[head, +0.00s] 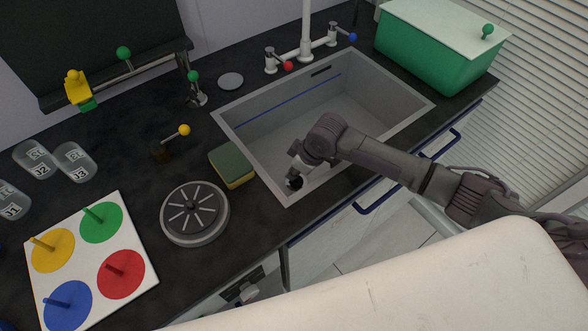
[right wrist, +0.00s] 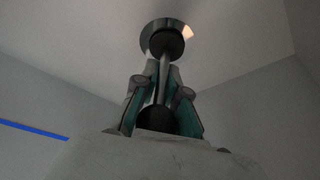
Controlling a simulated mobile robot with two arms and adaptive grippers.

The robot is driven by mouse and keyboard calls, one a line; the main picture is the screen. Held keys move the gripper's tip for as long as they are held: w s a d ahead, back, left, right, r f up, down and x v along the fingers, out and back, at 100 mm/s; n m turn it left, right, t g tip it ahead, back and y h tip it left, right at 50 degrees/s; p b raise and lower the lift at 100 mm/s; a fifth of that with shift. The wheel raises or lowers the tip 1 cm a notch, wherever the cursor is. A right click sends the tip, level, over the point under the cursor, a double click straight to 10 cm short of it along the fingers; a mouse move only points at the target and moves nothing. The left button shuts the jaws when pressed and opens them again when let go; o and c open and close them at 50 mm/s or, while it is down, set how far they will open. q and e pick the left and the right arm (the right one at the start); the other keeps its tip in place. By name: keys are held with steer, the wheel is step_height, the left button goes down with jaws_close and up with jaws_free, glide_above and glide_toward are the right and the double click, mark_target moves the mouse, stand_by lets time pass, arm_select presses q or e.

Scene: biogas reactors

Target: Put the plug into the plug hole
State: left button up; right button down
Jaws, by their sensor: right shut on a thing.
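The grey sink (head: 345,100) is set into the dark worktop. My right gripper (head: 300,168) is low inside it, near its front left corner. In the right wrist view the right gripper (right wrist: 162,95) is shut on the plug, which has a thin stem, a dark ball at the near end and a dark round stopper (right wrist: 168,44) at the far end. The stopper overlaps the shiny metal ring of the plug hole (right wrist: 150,28); I cannot tell whether it is seated or just above. In the head view the dark plug (head: 295,182) shows below the fingers. My left gripper is not in view.
A tap (head: 305,45) stands behind the sink. A green-and-yellow sponge (head: 232,165) and a round strainer-like lid (head: 194,212) lie left of it. A green box (head: 430,50) stands back right. A peg board (head: 90,260) and labelled glasses are at the left.

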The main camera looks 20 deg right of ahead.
steer(key=c, duration=1.2)
jaws_free()
steer(key=shift+o, duration=0.2)
step_height(320, 180, up, 10)
